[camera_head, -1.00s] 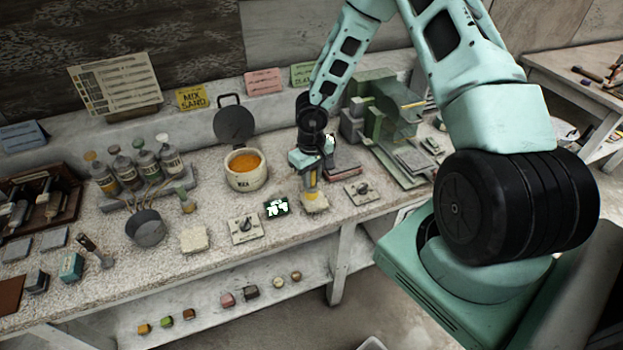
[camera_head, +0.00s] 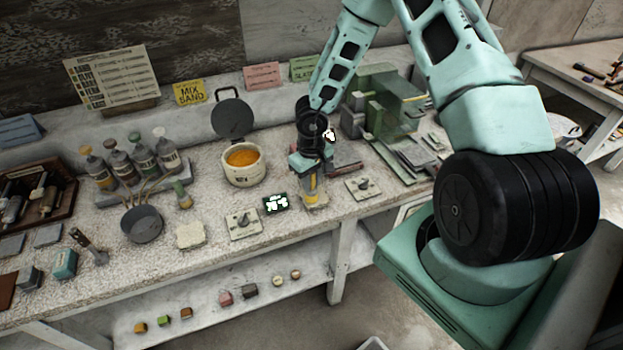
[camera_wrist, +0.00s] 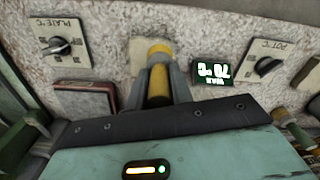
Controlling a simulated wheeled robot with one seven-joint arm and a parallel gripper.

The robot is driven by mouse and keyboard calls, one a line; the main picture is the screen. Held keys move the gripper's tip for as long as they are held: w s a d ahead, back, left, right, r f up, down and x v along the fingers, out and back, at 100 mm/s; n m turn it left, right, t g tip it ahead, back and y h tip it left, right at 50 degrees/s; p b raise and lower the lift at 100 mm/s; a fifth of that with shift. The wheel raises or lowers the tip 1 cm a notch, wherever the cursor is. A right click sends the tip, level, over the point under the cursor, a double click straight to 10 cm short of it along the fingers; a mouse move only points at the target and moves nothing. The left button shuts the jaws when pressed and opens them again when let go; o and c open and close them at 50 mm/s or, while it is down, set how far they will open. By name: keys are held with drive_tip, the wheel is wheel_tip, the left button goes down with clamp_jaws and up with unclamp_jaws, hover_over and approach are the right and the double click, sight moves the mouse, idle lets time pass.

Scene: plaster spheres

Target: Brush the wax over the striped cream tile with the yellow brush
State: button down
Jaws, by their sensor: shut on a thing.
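My gripper (camera_head: 311,182) is shut on the yellow brush (camera_head: 313,187) and holds it roughly upright, head down. In the wrist view the brush's yellow handle (camera_wrist: 158,82) shows between my fingers. A cream tile (camera_head: 316,203) lies on the bench under the brush, partly hidden. It also shows behind the brush in the wrist view (camera_wrist: 138,52). I cannot make out stripes on it, or whether the bristles touch it. The wax pot (camera_head: 243,179), white with orange wax inside, stands to the left of my gripper. Another pale tile (camera_head: 190,235) lies further left.
A dial plate (camera_head: 242,225) and a small lit display (camera_head: 276,204) lie left of the brush. A second dial plate (camera_head: 363,188) lies to its right. A grey pan (camera_head: 142,224) and several bottles (camera_head: 143,158) stand at the left. Green machinery (camera_head: 385,105) stands at the right.

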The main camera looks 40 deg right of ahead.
drive_tip(key=shift+f, duration=0.5)
drive_tip(key=shift+s+a+r+p, duration=0.15)
drive_tip(key=shift+s+p, duration=0.3)
drive_tip(key=shift+p, duration=0.05)
drive_tip(key=shift+s+a, duration=0.15)
drive_tip(key=shift+s, duration=0.3)
drive_tip(key=w+p, duration=0.1)
drive_tip(key=p, duration=0.2)
drive_tip(key=shift+w+r, duration=0.1)
drive_tip(key=shift+w, duration=0.05)
drive_tip(key=shift+w+d+p, duration=0.25)
drive_tip(key=shift+p, duration=0.3)
